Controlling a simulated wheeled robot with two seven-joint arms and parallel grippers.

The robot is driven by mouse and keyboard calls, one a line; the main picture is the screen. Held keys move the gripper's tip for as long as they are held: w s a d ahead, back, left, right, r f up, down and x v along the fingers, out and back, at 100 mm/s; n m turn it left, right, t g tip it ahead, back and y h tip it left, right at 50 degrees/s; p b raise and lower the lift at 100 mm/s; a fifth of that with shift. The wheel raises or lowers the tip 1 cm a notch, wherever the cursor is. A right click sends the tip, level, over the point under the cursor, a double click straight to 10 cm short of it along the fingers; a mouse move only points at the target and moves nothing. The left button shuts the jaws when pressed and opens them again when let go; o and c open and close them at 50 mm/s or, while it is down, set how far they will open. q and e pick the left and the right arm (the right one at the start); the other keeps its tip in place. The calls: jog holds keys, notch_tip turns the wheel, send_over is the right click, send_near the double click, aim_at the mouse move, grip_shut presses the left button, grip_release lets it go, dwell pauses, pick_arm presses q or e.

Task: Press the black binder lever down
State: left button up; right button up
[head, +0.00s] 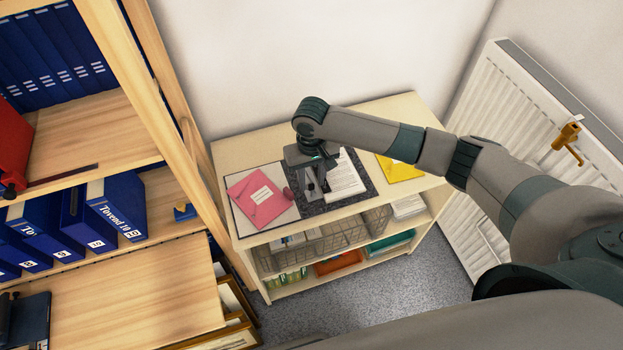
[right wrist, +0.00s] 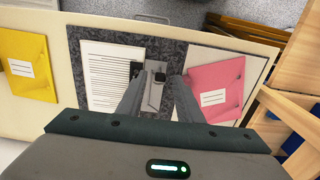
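An open binder with a dark speckled inside (head: 366,184) lies on top of the low cream cabinet; it also shows in the right wrist view (right wrist: 196,56). White printed sheets (right wrist: 110,72) lie on one side of it and a pink folder (right wrist: 215,88) on the other. The metal mechanism with a small black lever end (right wrist: 160,77) shows between my fingers in the right wrist view. My right gripper (head: 312,188) points down over the middle of the binder. Its fingers (right wrist: 154,82) are apart with nothing held. I cannot tell whether they touch the lever. My left gripper is not in view.
A yellow folder (head: 398,167) lies on the cabinet top (head: 240,150) beside the binder. Wire baskets (head: 330,238) stand on the shelf below. A wooden shelf with blue binders (head: 115,205) stands at the left, and a white radiator (head: 535,135) at the right.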

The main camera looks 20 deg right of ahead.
jog(key=shift+f, duration=0.75)
grip_shut()
